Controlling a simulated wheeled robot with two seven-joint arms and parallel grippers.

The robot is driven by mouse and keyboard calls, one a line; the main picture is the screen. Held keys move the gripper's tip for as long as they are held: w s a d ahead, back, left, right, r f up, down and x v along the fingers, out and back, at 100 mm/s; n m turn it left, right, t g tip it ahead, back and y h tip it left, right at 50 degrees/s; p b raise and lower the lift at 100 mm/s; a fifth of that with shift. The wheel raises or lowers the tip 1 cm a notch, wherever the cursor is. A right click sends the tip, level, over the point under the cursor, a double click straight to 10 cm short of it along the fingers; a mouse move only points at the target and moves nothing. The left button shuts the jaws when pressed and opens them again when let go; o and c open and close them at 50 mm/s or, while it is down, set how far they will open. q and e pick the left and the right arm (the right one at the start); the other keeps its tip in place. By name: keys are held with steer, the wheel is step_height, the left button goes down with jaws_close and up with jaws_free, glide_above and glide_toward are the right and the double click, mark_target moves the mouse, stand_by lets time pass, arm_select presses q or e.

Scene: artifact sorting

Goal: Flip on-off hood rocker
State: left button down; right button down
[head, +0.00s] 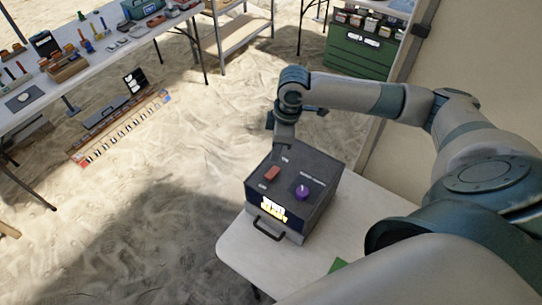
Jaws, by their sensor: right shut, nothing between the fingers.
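A dark grey box (322,172) stands on the white table. On its sloped top sits a red rocker (271,174), with small white labels too fine to read beside it. A purple knob (302,192) is to the right of the rocker. A lit display (273,208) and a black handle (266,229) are on the near side. My right gripper (285,149) is shut and empty, pointing down at the far left edge of the box, just beyond the rocker. I cannot tell whether it touches the box. My left gripper is out of view.
A long table (104,54) with tools and small objects stands at the upper left. A green cabinet (358,52) stands at the back.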

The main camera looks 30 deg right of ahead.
steer(key=shift+r+p, duration=0.55)
steer(key=shift+r, duration=0.5)
